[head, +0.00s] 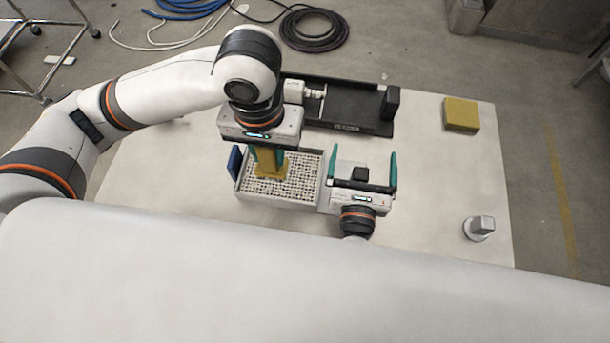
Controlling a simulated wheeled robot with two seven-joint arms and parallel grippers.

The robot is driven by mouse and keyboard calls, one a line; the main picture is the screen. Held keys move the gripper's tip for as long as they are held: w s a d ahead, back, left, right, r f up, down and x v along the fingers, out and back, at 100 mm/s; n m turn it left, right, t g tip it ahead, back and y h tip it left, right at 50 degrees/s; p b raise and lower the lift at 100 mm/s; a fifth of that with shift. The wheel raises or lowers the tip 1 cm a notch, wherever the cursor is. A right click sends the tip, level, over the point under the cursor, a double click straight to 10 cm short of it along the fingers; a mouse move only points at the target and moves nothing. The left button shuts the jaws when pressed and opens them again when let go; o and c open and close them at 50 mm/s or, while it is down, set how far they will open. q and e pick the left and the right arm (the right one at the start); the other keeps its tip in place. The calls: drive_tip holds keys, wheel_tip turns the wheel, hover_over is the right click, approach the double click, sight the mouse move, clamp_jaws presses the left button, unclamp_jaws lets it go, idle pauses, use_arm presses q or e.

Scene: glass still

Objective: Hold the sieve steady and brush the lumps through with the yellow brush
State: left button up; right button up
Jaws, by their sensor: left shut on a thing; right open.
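The sieve (301,187) is a rectangular tray with a pale perforated mesh, lying near the middle of the white table; small dark specks show across it. A blue block (234,161) stands at its left end. The yellow brush (270,167) is upright over the upper left of the mesh, its wide foot at or just above it. My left gripper (268,160) points down and is shut on the brush. My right gripper (364,154) is open just right of the sieve, with teal fingers apart. A small black block (360,173) shows between them; I cannot tell what it belongs to.
A black tray-like fixture (345,108) with a white fitting and an upright black block stands behind the sieve. A yellow block (461,114) lies at the back right, and a grey metal piece (480,228) stands at the front right. The table's right side between them is clear.

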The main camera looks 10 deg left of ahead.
use_arm(q)
drive_tip(key=shift+r, duration=0.1)
use_arm(e)
drive_tip(key=shift+r, duration=0.1)
use_arm(q)
wheel_tip(320, 180, up, 7)
drive_tip(key=p, duration=0.7)
use_arm(e)
wheel_tip(320, 180, up, 8)
drive_tip(key=shift+f, duration=0.1)
use_arm(q)
drive_tip(key=shift+s, duration=0.1)
use_arm(e)
drive_tip(key=shift+s, duration=0.1)
